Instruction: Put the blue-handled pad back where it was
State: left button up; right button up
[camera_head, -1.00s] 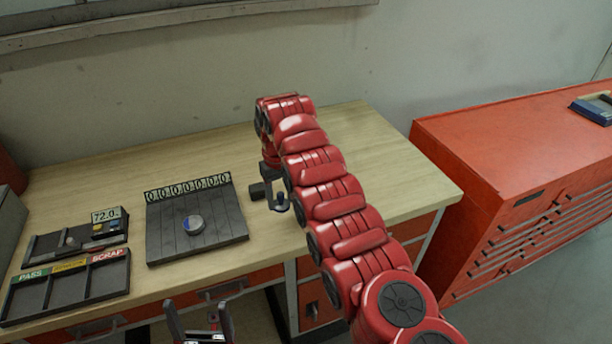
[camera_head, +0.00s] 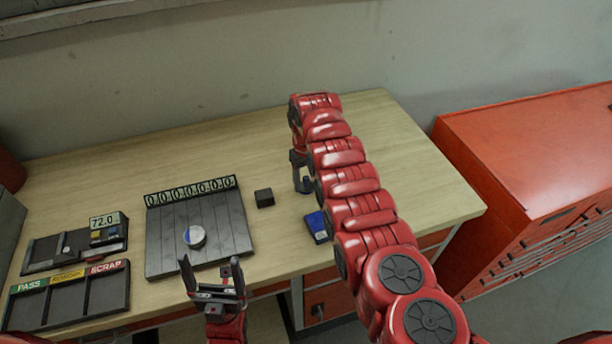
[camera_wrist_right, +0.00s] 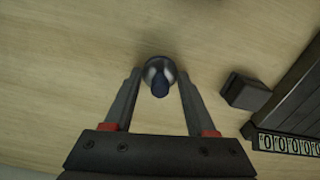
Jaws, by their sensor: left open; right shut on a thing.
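I cannot tell if the pad touches the bench. My left gripper (camera_head: 213,278) is open and empty at the bench's front edge, below the dark slatted board (camera_head: 165,250).
A blue box (camera_head: 318,226) lies beside my right arm. A gauge tray (camera_head: 45,255) and a PASS/SCRAP sorting tray (camera_head: 45,308) stand at left. A red cabinet (camera_head: 500,160) is at right. The back of the bench is clear.

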aim_at(306, 178)
jog(key=shift+s+r, duration=0.1)
jog(key=o, duration=1.3)
jog(key=shift+f, duration=0.2)
jog(key=shift+r, duration=0.15)
jog(key=shift+r, duration=0.45)
notch_tip(306, 178, up, 10)
jog(key=b, duration=0.2)
jog(key=shift+f+b, duration=0.25)
jog(key=shift+b, duration=0.15)
jog(key=shift+r, duration=0.85)
